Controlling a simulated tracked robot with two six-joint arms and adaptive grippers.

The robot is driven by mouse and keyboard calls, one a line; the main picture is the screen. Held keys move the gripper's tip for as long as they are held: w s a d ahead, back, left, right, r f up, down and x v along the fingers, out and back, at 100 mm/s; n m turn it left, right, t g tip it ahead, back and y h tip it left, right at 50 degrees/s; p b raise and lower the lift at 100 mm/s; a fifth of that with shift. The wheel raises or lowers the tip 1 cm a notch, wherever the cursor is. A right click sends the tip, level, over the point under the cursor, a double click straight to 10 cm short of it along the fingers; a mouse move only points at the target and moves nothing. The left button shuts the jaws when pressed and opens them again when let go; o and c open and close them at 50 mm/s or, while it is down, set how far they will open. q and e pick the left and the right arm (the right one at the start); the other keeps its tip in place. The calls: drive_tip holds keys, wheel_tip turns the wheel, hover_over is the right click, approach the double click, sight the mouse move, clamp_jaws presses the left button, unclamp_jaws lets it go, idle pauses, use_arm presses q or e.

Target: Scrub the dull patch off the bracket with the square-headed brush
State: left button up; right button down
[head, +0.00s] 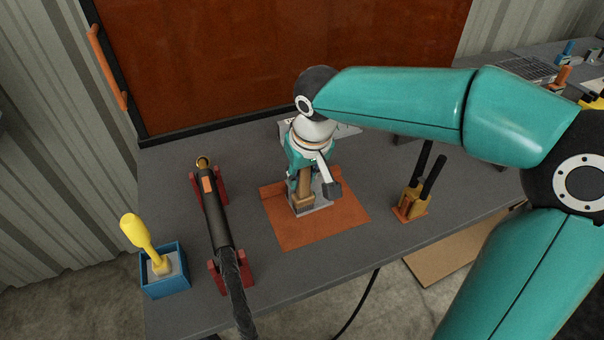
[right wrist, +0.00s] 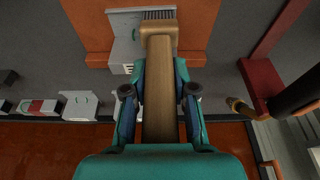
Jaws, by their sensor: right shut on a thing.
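My right gripper (head: 306,168) points down over the orange mat and is shut on the wooden handle of a brush (head: 304,199). In the right wrist view the brush (right wrist: 160,75) runs straight up between the fingers, with a square tan head and dark bristles at its far end. The grey metal bracket (head: 322,208) sits on the mat under the brush; it also shows in the right wrist view (right wrist: 122,45), partly covered by brush and fingers. The brush head overlaps the bracket; contact cannot be told. No dull patch is clearly made out. My left gripper is out of view.
A yellow-handled brush (head: 138,236) stands in a blue box (head: 166,283) at left. A dark tube (head: 214,222) lies on red cradles beside the orange mat (head: 294,240). An orange holder (head: 409,210) with black-handled tools stands right. A rust-coloured board (head: 270,60) rises behind.

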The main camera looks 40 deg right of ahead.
drive_tip(key=shift+s+d, duration=0.25)
drive_tip(key=shift+d, duration=0.9)
drive_tip(key=shift+w+a, duration=0.15)
drive_tip(key=shift+a, duration=0.6)
drive_tip(key=shift+w+a, duration=0.15)
drive_tip(key=shift+a, duration=0.55)
wheel_tip(320, 180, up, 8)
drive_tip(key=p, duration=0.6)
idle(0.4)
